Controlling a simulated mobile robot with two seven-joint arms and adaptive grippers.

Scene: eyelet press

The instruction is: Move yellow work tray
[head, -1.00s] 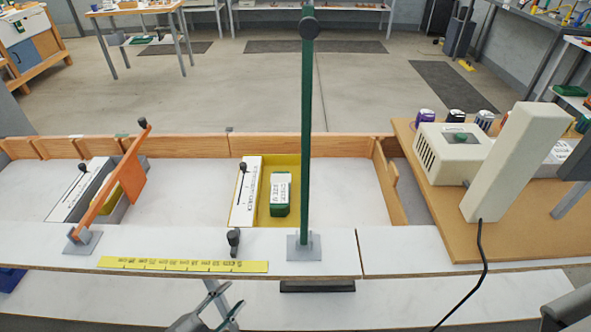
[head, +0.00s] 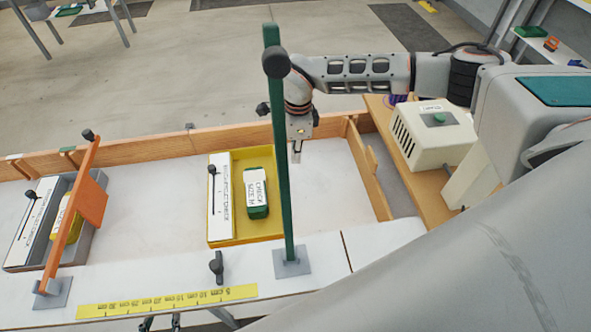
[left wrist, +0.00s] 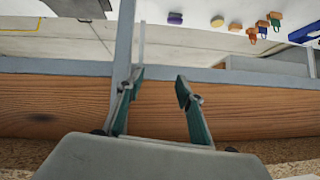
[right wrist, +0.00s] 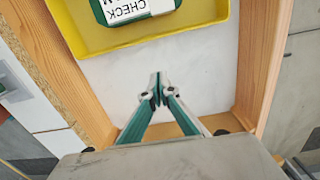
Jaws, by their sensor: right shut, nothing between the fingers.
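The yellow work tray (head: 238,162) lies on the white bench surface, left of a green upright post (head: 279,180). It carries a white labelled strip (head: 219,200) and a green box (head: 257,195) with a "CHECK" label. My right gripper (head: 296,155) is shut and empty, pointing down just right of the tray, beyond the post. In the right wrist view its fingertips (right wrist: 158,90) stand apart from the tray's yellow rim (right wrist: 90,50), over bare white surface. My left gripper (left wrist: 160,80) is open and empty, facing a wooden board (left wrist: 230,105) below a bench edge.
An orange slanted bar (head: 80,205) stands over a grey tray (head: 18,255) at left. A yellow ruler strip (head: 165,302) lies along the front with a black knob (head: 216,266). A wooden wall (head: 165,148) closes the back. White surface between the two trays is clear.

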